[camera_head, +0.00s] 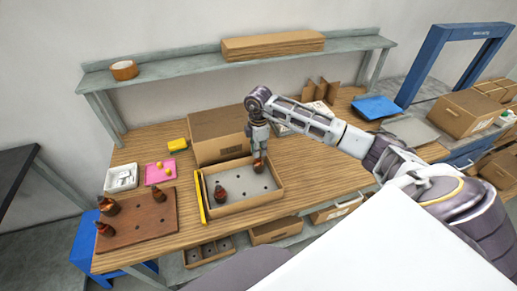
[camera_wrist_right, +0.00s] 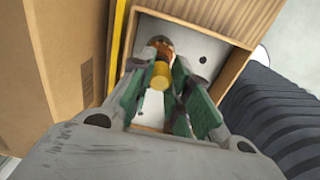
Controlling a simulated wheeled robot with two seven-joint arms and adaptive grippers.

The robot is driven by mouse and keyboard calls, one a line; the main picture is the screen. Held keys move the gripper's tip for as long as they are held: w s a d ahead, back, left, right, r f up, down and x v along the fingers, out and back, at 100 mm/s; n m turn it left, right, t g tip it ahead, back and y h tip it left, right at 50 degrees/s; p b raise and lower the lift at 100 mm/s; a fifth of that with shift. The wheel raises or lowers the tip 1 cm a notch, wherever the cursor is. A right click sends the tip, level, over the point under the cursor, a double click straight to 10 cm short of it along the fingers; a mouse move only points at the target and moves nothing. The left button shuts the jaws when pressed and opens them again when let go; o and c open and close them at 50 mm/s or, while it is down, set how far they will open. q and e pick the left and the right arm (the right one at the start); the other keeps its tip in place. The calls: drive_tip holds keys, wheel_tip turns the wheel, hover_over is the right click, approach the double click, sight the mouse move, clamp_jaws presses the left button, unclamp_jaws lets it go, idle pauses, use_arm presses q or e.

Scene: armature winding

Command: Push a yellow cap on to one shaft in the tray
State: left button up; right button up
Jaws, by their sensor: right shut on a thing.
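My right gripper (camera_head: 260,150) is over the back right part of the tray and is shut on a yellow cap (camera_wrist_right: 160,75), between its green finger pads. A copper-wound armature (camera_head: 259,165) stands directly below it in the head view. In the right wrist view a copper armature (camera_wrist_right: 160,45) shows just beyond the cap. Whether the cap touches its shaft is hidden. A second armature (camera_head: 220,195) stands at the left in the light wooden tray (camera_head: 245,204), whose pale floor has several holes. My left gripper is not in view.
A large carton (camera_head: 215,125) stands behind the tray. A yellow strip (camera_head: 201,195) lies along its left side. Further left are a pink mat (camera_head: 150,178) with yellow caps, a white box (camera_head: 121,178) and a brown board (camera_head: 140,222) with armatures. A shelf (camera_head: 170,72) runs above.

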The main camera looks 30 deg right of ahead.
drive_tip(key=shift+f+b, duration=0.3)
drive_tip(key=shift+f, duration=0.35)
drive_tip(key=o, duration=0.7)
drive_tip(key=shift+o, duration=0.2)
drive_tip(key=shift+r, duration=0.15)
wheel_tip(320, 180, up, 12)
idle(0.6)
idle(0.8)
wheel_tip(320, 180, up, 12)
idle(1.2)
idle(0.3)
